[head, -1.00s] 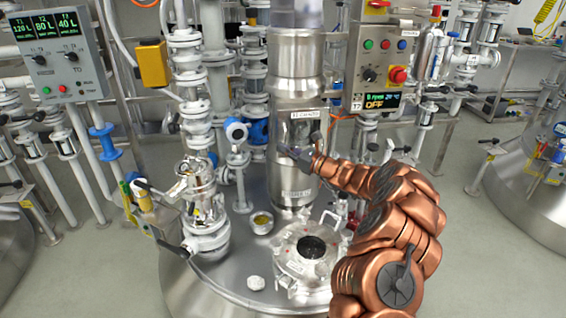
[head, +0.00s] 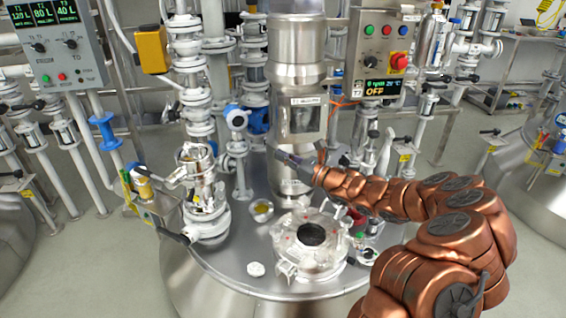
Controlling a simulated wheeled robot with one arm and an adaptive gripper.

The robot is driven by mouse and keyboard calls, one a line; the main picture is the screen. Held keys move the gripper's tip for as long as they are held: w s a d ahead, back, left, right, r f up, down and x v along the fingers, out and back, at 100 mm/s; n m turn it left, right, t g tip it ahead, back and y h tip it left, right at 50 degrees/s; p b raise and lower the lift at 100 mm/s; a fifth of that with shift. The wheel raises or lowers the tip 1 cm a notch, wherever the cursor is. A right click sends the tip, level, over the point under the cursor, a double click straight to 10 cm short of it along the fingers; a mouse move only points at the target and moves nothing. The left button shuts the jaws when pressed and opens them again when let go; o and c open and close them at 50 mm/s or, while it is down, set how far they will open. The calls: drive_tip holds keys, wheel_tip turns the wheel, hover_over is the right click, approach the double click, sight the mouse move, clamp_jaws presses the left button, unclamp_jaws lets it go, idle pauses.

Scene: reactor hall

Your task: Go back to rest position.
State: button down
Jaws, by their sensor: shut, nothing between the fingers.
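My gripper (head: 290,158) is at the end of my copper-coloured arm, which reaches in from the lower right. The gripper points left, in front of the tall steel column (head: 297,105). It is shut and looks empty. It hangs above the steel reactor lid (head: 225,262), behind and above the open round port (head: 311,234). I cannot tell how close the gripper is to the column.
A control box (head: 384,50) reading OFF stands above my arm. A valve assembly (head: 205,195), a small dish (head: 262,211) and a white cap (head: 256,269) are on the lid. Another display panel (head: 53,42) is at upper left. Grey floor (head: 455,175) shows at right.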

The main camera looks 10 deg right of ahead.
drive_tip(key=s+a+r+n+g+y, duration=0.2)
drive_tip(key=s+a+r+n+g, duration=0.2)
drive_tip(key=s+a+n, duration=0.25)
drive_tip(key=s+a+r+n+g+y, duration=0.2)
drive_tip(key=s+a+r+n+g, duration=0.25)
drive_tip(key=s+a, duration=0.35)
drive_tip(key=s+a+f+n+g+h, duration=0.25)
drive_tip(key=s+n, duration=0.25)
drive_tip(key=s, duration=0.5)
drive_tip(key=s+a+f+n+g+h, duration=0.1)
drive_tip(key=s+a+n+g+h, duration=0.1)
drive_tip(key=s+n+g, duration=0.5)
drive_tip(key=s+d+f+n+h, duration=0.1)
drive_tip(key=s+d+f+h, duration=0.25)
drive_tip(key=s+d, duration=0.35)
drive_tip(key=s+d+f+n+t+h, duration=0.1)
drive_tip(key=s+d+f+n+h, duration=0.1)
drive_tip(key=s+d+h, duration=0.45)
drive_tip(key=s+d+f+n+h, duration=0.1)
drive_tip(key=s+d+f+h, duration=0.2)
drive_tip(key=s+d, duration=0.45)
wheel_tip(320, 180, up, 17)
drive_tip(key=w+d+t+p, duration=0.1)
drive_tip(key=p, duration=1.4)
